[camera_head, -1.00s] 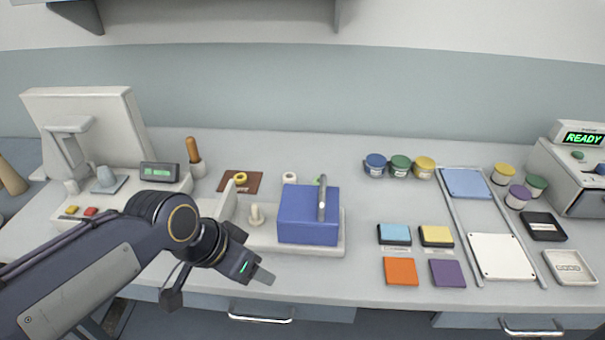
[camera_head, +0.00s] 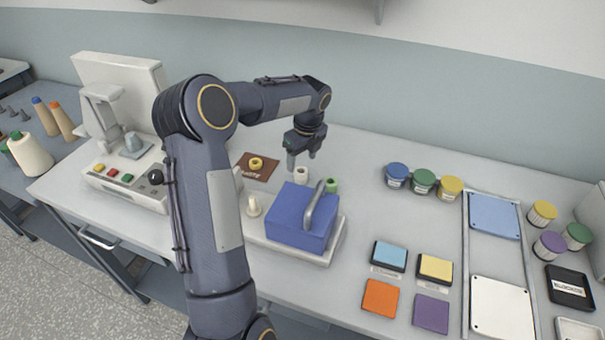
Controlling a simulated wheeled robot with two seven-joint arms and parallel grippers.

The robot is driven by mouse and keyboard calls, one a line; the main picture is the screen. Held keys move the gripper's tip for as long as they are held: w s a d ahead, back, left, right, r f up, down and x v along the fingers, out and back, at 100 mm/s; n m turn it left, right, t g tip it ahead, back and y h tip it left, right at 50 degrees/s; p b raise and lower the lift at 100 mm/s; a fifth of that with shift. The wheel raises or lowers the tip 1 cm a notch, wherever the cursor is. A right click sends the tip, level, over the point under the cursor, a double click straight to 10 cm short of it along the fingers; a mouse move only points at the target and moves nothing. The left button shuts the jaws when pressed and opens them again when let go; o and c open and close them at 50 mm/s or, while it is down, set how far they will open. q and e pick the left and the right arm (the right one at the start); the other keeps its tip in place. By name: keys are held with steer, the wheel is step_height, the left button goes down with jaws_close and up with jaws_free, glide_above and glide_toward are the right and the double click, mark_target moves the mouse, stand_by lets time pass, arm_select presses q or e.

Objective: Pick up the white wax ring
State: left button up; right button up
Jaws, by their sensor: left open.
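The white wax ring (camera_head: 301,176) stands upright on the table behind the blue box (camera_head: 296,217), left of a green ring (camera_head: 331,186). My left gripper (camera_head: 302,163) hangs pointing down just above the white ring as seen here. Its two fingers are spread apart with nothing between them. I cannot tell exactly how far above or behind the ring the fingertips are. My right gripper is not in view.
The blue box with its grey handle stands on a pale base close in front of the ring, beside a cream peg (camera_head: 253,207). A yellow ring (camera_head: 257,162) lies on a brown mat (camera_head: 246,172) to the left. Clear table lies right of the green ring.

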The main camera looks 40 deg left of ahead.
mark_target(301, 172)
arm_select(q)
steer(key=f, duration=0.5)
steer(key=shift+s+f+p, duration=0.1)
steer(key=shift+s+p, duration=0.2)
steer(key=shift+p, duration=0.05)
steer(key=shift+c, duration=0.3)
steer(key=c, duration=1)
